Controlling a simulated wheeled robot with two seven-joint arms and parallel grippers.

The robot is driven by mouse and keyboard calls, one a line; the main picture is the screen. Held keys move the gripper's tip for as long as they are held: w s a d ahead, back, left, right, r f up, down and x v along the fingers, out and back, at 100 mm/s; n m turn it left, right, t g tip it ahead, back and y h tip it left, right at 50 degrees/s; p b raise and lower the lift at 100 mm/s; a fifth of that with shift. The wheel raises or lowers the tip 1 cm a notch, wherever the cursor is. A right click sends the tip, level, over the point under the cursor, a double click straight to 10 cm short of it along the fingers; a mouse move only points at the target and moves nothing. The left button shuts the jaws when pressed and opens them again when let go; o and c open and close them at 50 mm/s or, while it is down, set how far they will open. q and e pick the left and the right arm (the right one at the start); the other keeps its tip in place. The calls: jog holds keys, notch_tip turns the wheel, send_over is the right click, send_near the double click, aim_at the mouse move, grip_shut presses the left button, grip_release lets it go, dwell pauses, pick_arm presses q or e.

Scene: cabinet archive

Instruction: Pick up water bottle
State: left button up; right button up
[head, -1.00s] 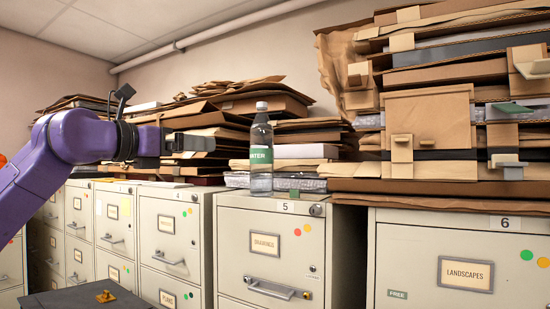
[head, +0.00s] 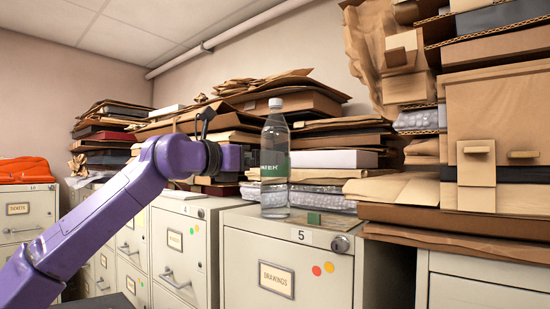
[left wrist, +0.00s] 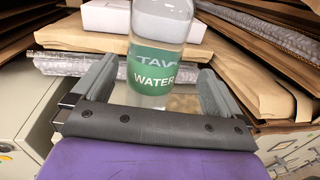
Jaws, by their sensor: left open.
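My left gripper (head: 250,158) comes in from the left at label height, right by the bottle. In the left wrist view the bottle (left wrist: 155,74) stands between the two spread fingers of my left gripper (left wrist: 157,84), with a gap visible on its right side. The fingers are open and not closed on it. My right gripper is not in view.
Filing cabinet 5 (head: 285,255) carries the bottle near its front edge. Paper and folder stacks (head: 330,140) stand close behind it. Taller stacks of boxes and folders (head: 490,130) rise on the right. A orange bag (head: 24,170) lies on a cabinet at far left.

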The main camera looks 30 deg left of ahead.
pick_arm(q)
jog(key=w+p, duration=0.3)
jog(key=w, duration=0.3)
jog(key=shift+d+f, duration=0.15)
jog(key=shift+d, duration=0.25)
jog(key=shift+c, duration=0.9)
jog(key=c, duration=1.4)
jog(key=shift+w, duration=0.1)
